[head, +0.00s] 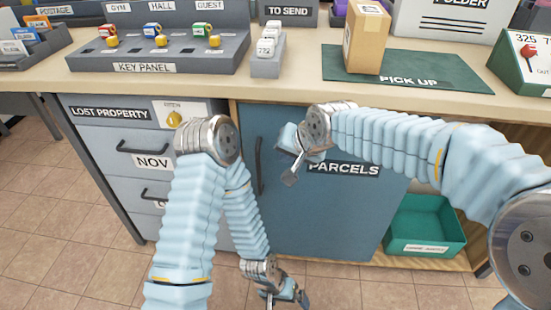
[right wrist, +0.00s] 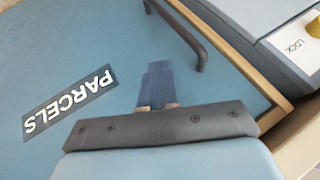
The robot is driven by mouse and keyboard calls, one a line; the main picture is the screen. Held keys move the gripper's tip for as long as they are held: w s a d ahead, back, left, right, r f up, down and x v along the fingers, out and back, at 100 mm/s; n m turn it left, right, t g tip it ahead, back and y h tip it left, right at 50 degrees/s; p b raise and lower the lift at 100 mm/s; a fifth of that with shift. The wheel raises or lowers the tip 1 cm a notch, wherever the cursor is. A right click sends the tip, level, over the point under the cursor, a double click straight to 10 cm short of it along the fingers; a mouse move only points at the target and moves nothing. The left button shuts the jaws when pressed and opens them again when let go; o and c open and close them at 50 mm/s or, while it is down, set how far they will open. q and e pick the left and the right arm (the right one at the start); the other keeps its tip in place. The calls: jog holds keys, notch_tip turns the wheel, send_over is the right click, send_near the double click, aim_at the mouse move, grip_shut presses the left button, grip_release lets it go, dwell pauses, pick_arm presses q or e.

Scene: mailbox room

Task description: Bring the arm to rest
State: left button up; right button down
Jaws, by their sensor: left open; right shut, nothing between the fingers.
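My right gripper (head: 291,158) hangs in front of the blue PARCELS door (head: 350,210), right of its dark handle (head: 258,165). In the right wrist view its two fingers (right wrist: 157,84) are together with nothing between them, and the door handle (right wrist: 182,32) lies above and to the right of them. My left gripper (head: 285,298) is low, near the bottom edge of the head view, in front of the lower part of the door. It is open and small in the picture, and I see nothing held in it.
The counter (head: 290,92) runs above the door. On it are the key panel (head: 150,68), a green PICK UP mat (head: 440,75) and a cardboard box (head: 366,38). Grey drawers (head: 130,150) stand left of the door, a green bin (head: 425,228) on the shelf to its right.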

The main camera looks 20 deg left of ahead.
jog(key=v, duration=0.8)
jog(key=w+d+f+m+g+h, duration=0.1)
jog(key=d+f, duration=0.3)
jog(key=f, duration=0.5)
jog(key=w+d+f, duration=0.1)
jog(key=d+f, duration=0.3)
jog(key=f, duration=0.5)
jog(key=w+d+f+m+g+h, duration=0.1)
jog(key=d+f, duration=0.3)
jog(key=f, duration=0.5)
jog(key=s+d+f+m, duration=0.1)
jog(key=s+d+f, duration=0.5)
jog(key=s+f, duration=0.2)
jog(key=s+d+f+m+g, duration=0.1)
jog(key=s+d+f, duration=0.6)
jog(key=s+f, duration=0.2)
jog(key=shift+s+f+g, duration=0.3)
jog(key=shift+s+f, duration=0.05)
jog(key=shift+f, duration=0.3)
